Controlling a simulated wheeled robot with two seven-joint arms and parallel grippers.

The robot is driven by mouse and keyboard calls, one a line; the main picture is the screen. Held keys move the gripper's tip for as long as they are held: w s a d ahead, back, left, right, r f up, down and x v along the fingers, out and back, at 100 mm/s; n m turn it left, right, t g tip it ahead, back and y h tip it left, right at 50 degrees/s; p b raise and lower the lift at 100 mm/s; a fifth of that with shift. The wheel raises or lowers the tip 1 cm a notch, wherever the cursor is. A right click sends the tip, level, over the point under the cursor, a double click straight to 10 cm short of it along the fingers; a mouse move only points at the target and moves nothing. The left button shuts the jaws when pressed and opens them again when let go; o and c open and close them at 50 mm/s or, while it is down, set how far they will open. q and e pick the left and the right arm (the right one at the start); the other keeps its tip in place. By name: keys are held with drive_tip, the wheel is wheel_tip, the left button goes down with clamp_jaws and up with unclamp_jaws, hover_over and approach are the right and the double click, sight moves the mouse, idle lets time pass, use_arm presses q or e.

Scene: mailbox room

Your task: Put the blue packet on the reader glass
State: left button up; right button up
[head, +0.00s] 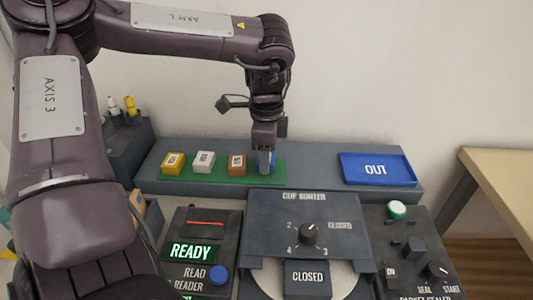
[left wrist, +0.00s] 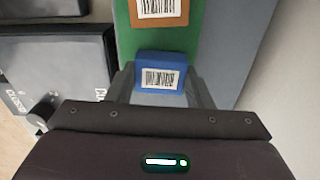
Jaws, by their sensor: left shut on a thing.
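The blue packet (left wrist: 160,71) has a white barcode label on top, and in the left wrist view it sits between the fingers of my left gripper (left wrist: 160,88). In the head view my left gripper (head: 266,162) points down at the right end of the green mat, shut on the blue packet (head: 265,167), which is mostly hidden there. The packet is at or just above the mat; I cannot tell which. The reader (head: 190,262) at the lower left has a dark glass with a red line (head: 206,223) and a lit READY sign. My right gripper is not in view.
Yellow (head: 173,162), white (head: 203,161) and brown (head: 237,163) packets stand on the green mat (head: 222,177), left of the gripper. A blue OUT tray (head: 378,169) lies right. The cup sorter (head: 303,215) and sealer panel (head: 408,250) stand in front.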

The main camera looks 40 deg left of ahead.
use_arm(q)
drive_tip(key=shift+r+p, duration=1.1)
drive_tip(key=shift+r, duration=0.6)
